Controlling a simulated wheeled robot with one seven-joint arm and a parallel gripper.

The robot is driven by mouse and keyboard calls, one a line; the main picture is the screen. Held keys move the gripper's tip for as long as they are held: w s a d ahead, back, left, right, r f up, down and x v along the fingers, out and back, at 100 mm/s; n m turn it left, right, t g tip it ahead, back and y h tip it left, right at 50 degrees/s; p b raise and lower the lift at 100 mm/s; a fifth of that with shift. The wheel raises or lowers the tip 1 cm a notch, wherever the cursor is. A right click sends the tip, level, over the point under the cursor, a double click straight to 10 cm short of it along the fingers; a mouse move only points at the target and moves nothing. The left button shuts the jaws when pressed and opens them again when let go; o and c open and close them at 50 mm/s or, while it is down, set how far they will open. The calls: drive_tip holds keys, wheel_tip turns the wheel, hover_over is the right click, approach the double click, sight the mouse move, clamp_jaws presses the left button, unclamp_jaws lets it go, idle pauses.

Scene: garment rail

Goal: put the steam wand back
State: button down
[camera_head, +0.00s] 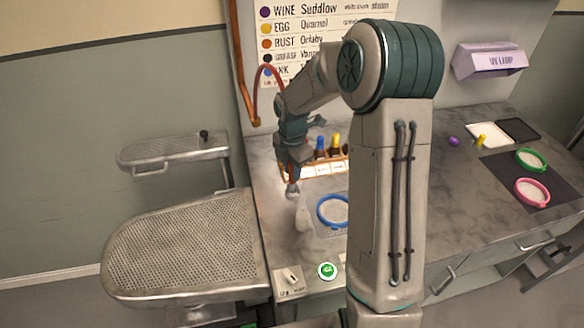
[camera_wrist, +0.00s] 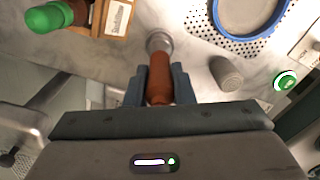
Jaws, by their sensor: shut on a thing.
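The steam wand has a brown-red grip (camera_wrist: 160,82) and a pale metal nozzle (camera_wrist: 158,42). My gripper (camera_wrist: 158,85) is shut on the grip, a blue-grey finger on each side. In the head view my gripper (camera_head: 292,162) is over the left part of the worktop, with the nozzle (camera_head: 292,189) pointing down below it. A red hose (camera_head: 265,72) arcs beside a copper pipe (camera_head: 243,65) behind my wrist. A small grey cup-like piece (camera_head: 303,217) stands on the worktop just in front of the nozzle. It also shows in the wrist view (camera_wrist: 226,72), apart from the wand.
A bottle rack (camera_head: 312,172) is close behind my gripper. A blue hoop (camera_head: 333,211) lies to the right, and a green button (camera_head: 327,271) sits at the front edge. A perforated board (camera_head: 190,245) extends left. Green (camera_head: 531,159) and pink (camera_head: 532,192) hoops lie far right.

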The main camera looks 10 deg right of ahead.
drive_tip(key=shift+f, duration=0.15)
drive_tip(key=shift+f+b, duration=0.35)
drive_tip(key=shift+f, duration=0.1)
drive_tip(key=shift+f, duration=0.2)
idle(0.7)
drive_tip(key=c, duration=0.8)
unclamp_jaws()
drive_tip(key=shift+c, duration=0.2)
drive_tip(key=shift+r, duration=0.1)
drive_tip(key=shift+r+p, duration=3)
drive_tip(key=shift+r, duration=0.65)
